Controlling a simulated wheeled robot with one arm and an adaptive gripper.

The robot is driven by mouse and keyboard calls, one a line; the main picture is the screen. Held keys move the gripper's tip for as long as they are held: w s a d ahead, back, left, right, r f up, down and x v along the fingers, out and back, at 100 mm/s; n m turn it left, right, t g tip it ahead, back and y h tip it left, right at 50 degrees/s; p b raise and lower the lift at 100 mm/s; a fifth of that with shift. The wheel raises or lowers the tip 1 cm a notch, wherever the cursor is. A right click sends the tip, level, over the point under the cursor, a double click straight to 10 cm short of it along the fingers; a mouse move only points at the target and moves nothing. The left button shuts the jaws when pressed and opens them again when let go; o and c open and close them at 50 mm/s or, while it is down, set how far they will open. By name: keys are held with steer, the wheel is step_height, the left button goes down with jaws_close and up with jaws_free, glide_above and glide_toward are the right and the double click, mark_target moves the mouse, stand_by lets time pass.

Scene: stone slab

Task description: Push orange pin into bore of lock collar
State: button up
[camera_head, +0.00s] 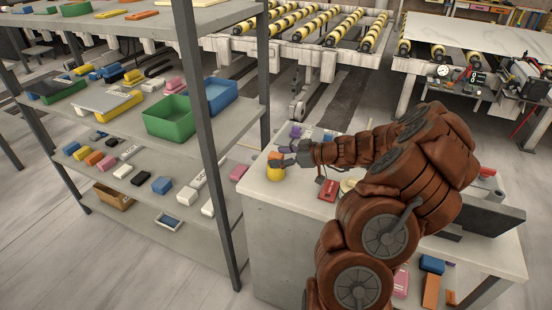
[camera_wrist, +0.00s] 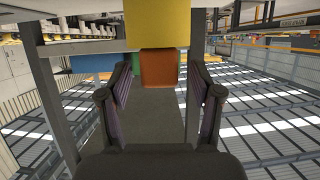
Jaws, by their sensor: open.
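The yellow lock collar (camera_head: 275,174) stands on the slab near its left end. The orange pin (camera_head: 275,155) shows at its top. In the wrist view, which is upside down, the yellow collar (camera_wrist: 158,22) meets the square orange pin (camera_wrist: 158,66). How deep the pin sits is hidden, and the bore does not show. My gripper (camera_head: 281,161) is beside the pin from the right.
A grey shelf rack (camera_head: 206,130) stands close on the left, holding a green bin (camera_head: 172,118), a blue bin (camera_head: 220,94) and small blocks. A red item (camera_head: 328,190) lies on the slab right of the collar. Yellow-and-black rollers (camera_head: 315,23) are behind.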

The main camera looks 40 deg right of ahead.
steer(key=shift+x, duration=0.85)
jaws_close()
